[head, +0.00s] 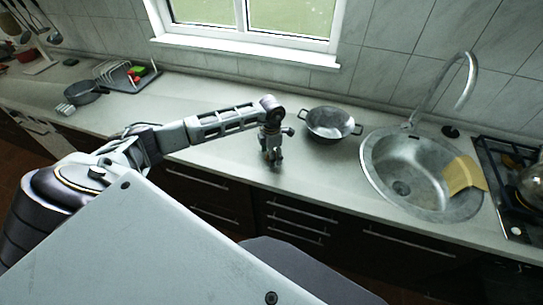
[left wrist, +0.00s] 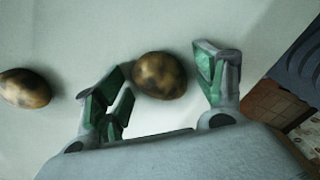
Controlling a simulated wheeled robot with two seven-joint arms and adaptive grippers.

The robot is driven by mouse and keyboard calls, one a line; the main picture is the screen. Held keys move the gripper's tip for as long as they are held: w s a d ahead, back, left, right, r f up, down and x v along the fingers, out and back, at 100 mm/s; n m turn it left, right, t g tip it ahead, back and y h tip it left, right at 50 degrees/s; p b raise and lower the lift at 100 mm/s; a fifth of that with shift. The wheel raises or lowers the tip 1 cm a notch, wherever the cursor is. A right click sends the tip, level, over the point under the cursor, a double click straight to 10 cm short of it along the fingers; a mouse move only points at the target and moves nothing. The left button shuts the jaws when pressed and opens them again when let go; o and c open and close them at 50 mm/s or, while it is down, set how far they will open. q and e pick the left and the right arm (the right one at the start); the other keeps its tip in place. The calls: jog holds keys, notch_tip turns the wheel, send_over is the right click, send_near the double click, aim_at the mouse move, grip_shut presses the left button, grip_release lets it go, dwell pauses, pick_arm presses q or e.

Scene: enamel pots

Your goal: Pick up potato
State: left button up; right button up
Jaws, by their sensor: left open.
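A brown, dark-mottled potato (left wrist: 159,75) lies on the pale countertop (left wrist: 60,125) in the left wrist view. My left gripper (left wrist: 158,80) is open, with its green-padded fingers on either side of this potato. A gap shows at the right finger; whether the left finger touches it I cannot tell. A second similar potato (left wrist: 25,88) lies at the left edge, outside the fingers. In the head view my left gripper (head: 273,162) points down at the counter's front part, and I cannot make out the potatoes there. My right gripper is not in view.
A metal pot (head: 330,123) with two handles stands to the right of my left gripper. Further right are a round sink (head: 385,190) with a yellow cloth (head: 463,175) on its edge and a stove (head: 510,165). A pan (head: 82,93) and dish rack stand far left.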

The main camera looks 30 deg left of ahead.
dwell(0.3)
pick_arm(q)
jog(key=c, duration=1.1)
jog(key=shift+o, duration=0.2)
jog(key=shift+r, duration=0.1)
jog(key=shift+r+b, duration=0.95)
jog(key=shift+r, duration=4)
